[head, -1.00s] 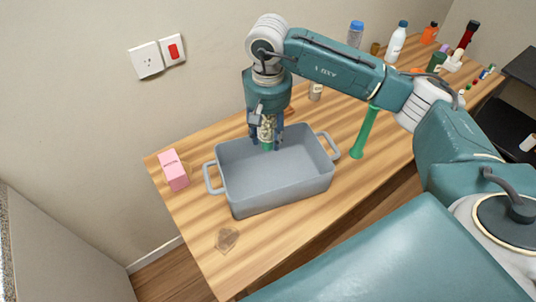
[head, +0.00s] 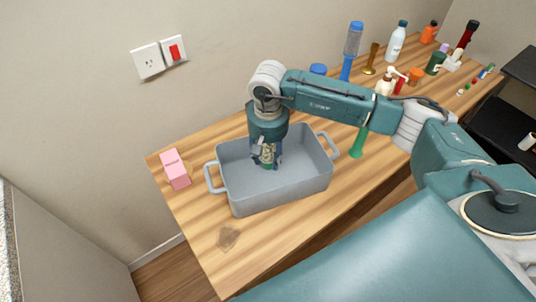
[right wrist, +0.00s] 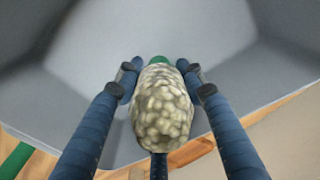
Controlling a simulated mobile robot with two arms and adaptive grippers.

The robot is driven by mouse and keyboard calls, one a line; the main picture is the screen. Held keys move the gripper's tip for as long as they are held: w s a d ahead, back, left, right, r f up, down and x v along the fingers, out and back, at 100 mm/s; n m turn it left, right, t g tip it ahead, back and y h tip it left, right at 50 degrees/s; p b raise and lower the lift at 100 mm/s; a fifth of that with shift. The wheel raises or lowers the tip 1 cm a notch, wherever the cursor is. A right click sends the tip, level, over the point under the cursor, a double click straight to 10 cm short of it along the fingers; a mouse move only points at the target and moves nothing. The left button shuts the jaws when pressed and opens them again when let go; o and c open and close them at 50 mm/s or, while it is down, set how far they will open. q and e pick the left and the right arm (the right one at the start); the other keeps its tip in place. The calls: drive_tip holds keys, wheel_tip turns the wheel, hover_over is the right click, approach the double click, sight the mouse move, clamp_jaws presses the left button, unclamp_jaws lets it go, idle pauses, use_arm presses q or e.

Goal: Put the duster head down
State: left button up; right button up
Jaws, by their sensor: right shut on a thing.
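The duster head (right wrist: 162,105) is a pale, bumpy, rounded piece with a green tip. It sits between the fingers of my right gripper (right wrist: 160,78), which is shut on it. In the head view, my right gripper (head: 265,160) points down inside the grey bin (head: 290,195), and the duster head (head: 267,155) shows only in part between the fingers. The bin's grey floor and walls fill most of the right wrist view. I cannot tell whether the duster head touches the bin floor. My left gripper is not in view.
The bin stands on a wooden table (head: 300,235). Several bottles, including a white one (head: 395,42), stand at the back right. The front left is mostly clear.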

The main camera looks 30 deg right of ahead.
drive_tip(key=o, duration=1.2)
drive_tip(key=shift+f, duration=0.15)
drive_tip(key=shift+r, duration=0.35)
drive_tip(key=r, duration=0.4)
drive_tip(key=r+b, duration=0.1)
drive_tip(key=r, duration=0.2)
drive_tip(key=r+b, duration=0.1)
drive_tip(key=r, duration=0.3)
drive_tip(key=shift+s+a+r, duration=0.15)
drive_tip(key=shift+s+r, duration=0.15)
drive_tip(key=shift+r, duration=0.05)
